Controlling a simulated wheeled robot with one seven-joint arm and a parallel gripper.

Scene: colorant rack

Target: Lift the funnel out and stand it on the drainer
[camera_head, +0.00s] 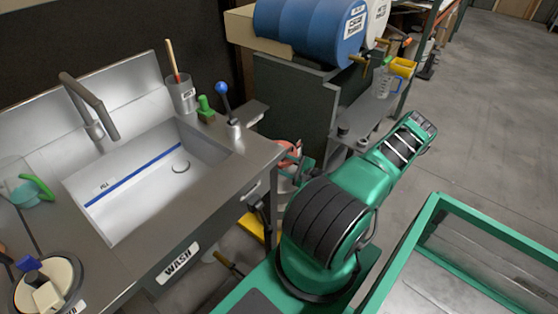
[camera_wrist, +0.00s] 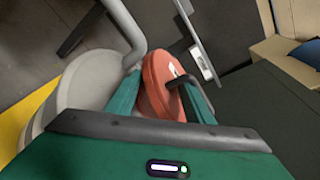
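An orange-red round piece, seemingly the funnel (camera_head: 289,153), shows beside the right end of the sink counter, partly hidden by my arm. In the wrist view the orange funnel (camera_wrist: 160,76) lies between my two green fingers, with a dark curved piece over its right side. My gripper (camera_wrist: 164,92) has its fingers spread apart around it; firm contact cannot be made out. A pale grey rounded container (camera_wrist: 82,92) is just left of the fingers. I cannot pick out the drainer with certainty.
The steel sink (camera_head: 140,195) is at left, with a tap (camera_head: 92,105) and a grey cup (camera_head: 182,96) behind it. A blue-knobbed lever (camera_head: 223,90) stands on the counter. A blue drum (camera_head: 305,28) lies above a dark cabinet. A green-framed bin (camera_head: 480,235) is at lower right.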

